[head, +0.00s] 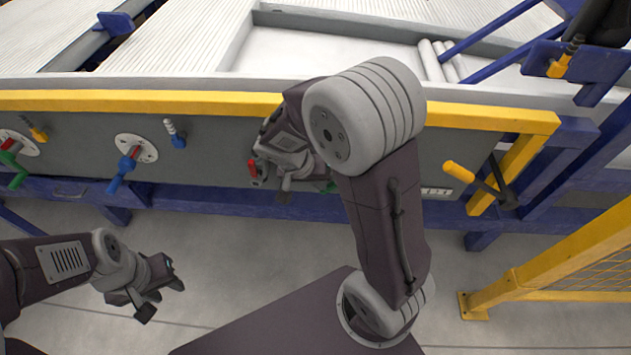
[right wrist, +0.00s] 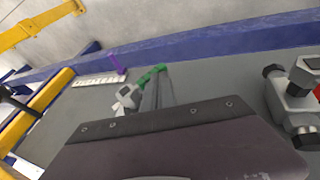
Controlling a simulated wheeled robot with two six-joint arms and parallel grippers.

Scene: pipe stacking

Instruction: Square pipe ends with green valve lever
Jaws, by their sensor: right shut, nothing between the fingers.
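A green valve lever (right wrist: 153,76) stands on the grey panel in the right wrist view, beside a white valve part (right wrist: 128,98). In the head view only a bit of green (head: 330,187) shows below my right arm. My right gripper (right wrist: 156,92) is shut and empty, close to this lever; whether it touches cannot be told. My right arm hides most of it in the head view. A few pale pipes (head: 436,62) lie in the tray behind the panel. My left gripper (head: 160,292) is open and empty, low and away from the panel.
A yellow rail (head: 140,101) runs above. A yellow fence (head: 545,265) stands at right. The floor before the panel is clear.

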